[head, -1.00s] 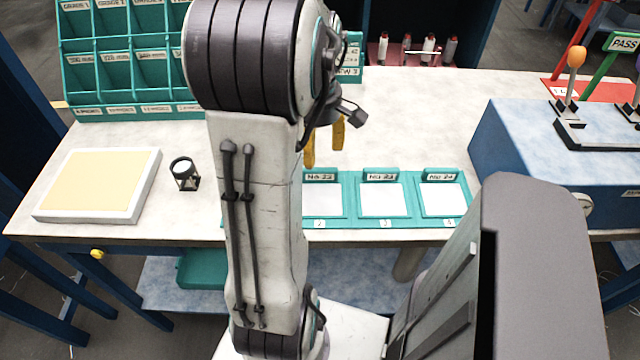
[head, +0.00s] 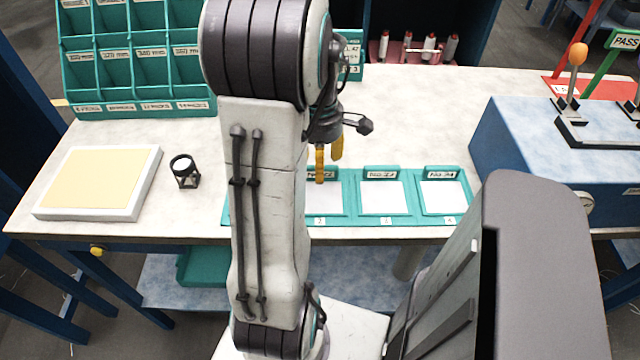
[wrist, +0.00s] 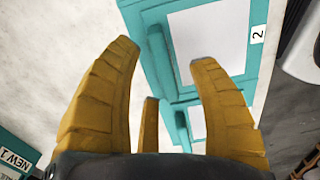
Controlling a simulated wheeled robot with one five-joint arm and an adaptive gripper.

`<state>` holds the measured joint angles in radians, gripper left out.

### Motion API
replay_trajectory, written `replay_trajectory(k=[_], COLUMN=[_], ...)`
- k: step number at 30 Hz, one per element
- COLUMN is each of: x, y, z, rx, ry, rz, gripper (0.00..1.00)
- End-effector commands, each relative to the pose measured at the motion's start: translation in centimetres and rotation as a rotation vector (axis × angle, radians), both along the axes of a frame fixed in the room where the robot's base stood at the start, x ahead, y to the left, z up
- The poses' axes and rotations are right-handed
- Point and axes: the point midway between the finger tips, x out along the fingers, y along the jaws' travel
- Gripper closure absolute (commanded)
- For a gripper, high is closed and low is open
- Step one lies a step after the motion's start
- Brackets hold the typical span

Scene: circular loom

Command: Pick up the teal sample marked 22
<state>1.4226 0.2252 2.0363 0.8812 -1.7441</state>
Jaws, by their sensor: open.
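The teal sample marked 22 (head: 338,200) is a teal-framed holder with a white face in the front row on the table. My gripper's yellow fingers (head: 329,165) are above its back edge and hide part of its label. In the wrist view my gripper (wrist: 168,55) is open and empty, with its fingers apart. A teal frame with a white panel (wrist: 212,45) and a tag reading 2 lies below and beyond the fingertips. The upright teal label strip (wrist: 160,62) shows between the fingers. I cannot tell the exact height of the fingertips above it.
Teal holders marked 23 (head: 383,198) and 24 (head: 443,197) stand to the right. A blue machine (head: 560,150) is further right. A small black loupe (head: 185,172) and a pale panel (head: 98,183) lie left. A teal rack (head: 130,60) stands behind.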

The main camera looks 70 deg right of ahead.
Motion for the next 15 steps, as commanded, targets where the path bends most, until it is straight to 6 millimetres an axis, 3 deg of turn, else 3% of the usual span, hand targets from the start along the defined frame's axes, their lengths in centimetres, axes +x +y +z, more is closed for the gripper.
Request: replay_trajectory(k=[6, 15], x=[-0.1, -0.1], y=[0.0, 0.0], z=[-2.3, -2.8], rx=[0.001, -0.001], ry=[0.0, 0.0], rz=[0.0, -0.001], gripper=[0.46, 0.46])
